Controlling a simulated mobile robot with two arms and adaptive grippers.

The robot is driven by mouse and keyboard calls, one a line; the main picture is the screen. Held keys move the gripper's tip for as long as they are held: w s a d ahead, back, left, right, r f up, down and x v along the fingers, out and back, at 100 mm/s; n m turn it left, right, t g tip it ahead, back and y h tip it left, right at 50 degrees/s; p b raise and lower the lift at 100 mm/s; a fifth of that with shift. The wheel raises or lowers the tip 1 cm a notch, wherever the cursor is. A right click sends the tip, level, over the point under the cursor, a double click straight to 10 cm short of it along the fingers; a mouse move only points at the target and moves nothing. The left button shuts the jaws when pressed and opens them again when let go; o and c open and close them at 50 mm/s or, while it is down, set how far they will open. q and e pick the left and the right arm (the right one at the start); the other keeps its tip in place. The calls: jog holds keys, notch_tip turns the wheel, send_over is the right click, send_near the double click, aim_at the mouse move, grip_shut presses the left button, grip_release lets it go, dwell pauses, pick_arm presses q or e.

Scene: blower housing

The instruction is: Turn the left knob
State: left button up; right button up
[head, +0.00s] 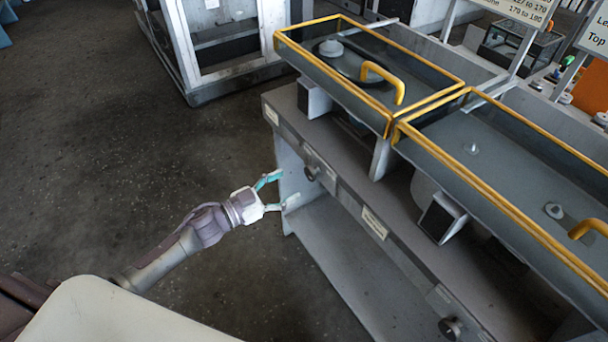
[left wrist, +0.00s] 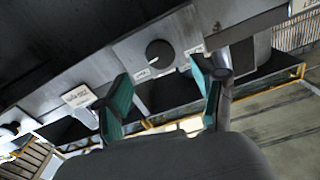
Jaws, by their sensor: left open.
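The left knob (head: 312,172) is a dark round knob on the front panel of the grey bench, near its left end. In the left wrist view the dark knob (left wrist: 160,53) sits on a lighter plate with small labels, beyond the fingertips and roughly centred between them. My left gripper (head: 284,186) is open and empty, its green fingers spread toward the panel just left of the knob. In the left wrist view the open fingers (left wrist: 162,88) appear apart from the knob. A second knob (head: 450,326) sits farther right on the same panel. My right gripper is not in view.
The grey bench (head: 345,247) carries yellow-edged clear covers (head: 430,95) with yellow handles (head: 384,78). A label plate (head: 374,222) is on the panel between the knobs. A grey cabinet (head: 224,48) stands behind. The dark floor (head: 110,130) left of the bench is clear.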

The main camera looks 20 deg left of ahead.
aim_at(308, 175)
pick_arm(q)
jog(key=x, duration=0.6)
jog(key=c, duration=1.1)
